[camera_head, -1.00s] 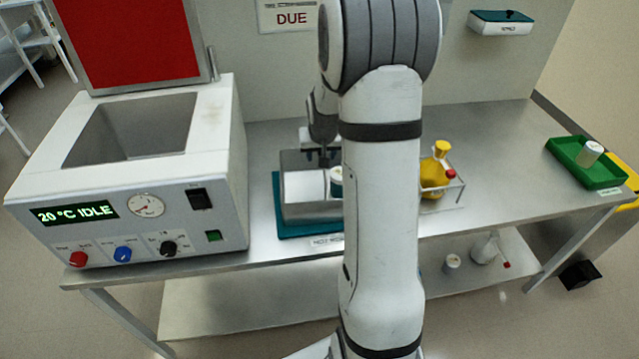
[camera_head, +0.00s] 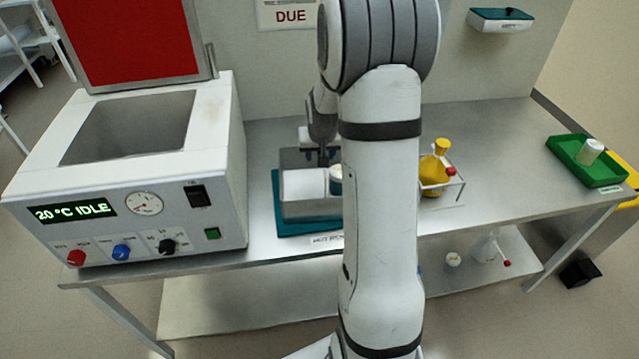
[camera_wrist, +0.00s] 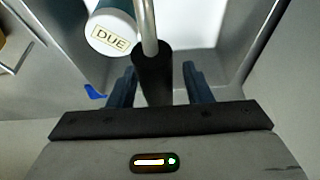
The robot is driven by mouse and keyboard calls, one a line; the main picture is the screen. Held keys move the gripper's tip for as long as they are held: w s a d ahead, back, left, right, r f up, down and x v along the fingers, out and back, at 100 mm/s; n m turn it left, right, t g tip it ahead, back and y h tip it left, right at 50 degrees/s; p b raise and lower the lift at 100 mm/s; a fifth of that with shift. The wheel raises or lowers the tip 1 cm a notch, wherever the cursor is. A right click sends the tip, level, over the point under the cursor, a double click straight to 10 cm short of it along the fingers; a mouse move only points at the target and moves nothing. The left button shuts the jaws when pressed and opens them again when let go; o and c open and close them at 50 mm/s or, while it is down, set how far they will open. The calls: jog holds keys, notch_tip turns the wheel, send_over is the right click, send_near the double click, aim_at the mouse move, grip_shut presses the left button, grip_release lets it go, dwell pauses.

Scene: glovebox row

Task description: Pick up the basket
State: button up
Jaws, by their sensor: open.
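The basket (camera_head: 308,209) is a grey metal box on a teal mat (camera_head: 284,229) on the bench, partly hidden behind my arm in the head view. In the wrist view the basket (camera_wrist: 238,62) is below my gripper, with a metal handle that has a dark grip (camera_wrist: 152,75). My gripper (camera_wrist: 157,80) is open, with one finger on each side of the dark grip. I cannot tell whether the fingers touch it. A white jar with a teal band (camera_head: 336,180) is at the basket; its lid reads DUE in the wrist view (camera_wrist: 112,38).
A white bath unit (camera_head: 128,170) with a raised red lid stands at the left, its display reading 20 °C IDLE. A yellow bottle (camera_head: 433,172) stands in a wire rack right of my arm. A green tray (camera_head: 594,174) holds a small jar at the far right.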

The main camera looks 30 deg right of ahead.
grip_shut()
dwell(0.5)
dwell(0.3)
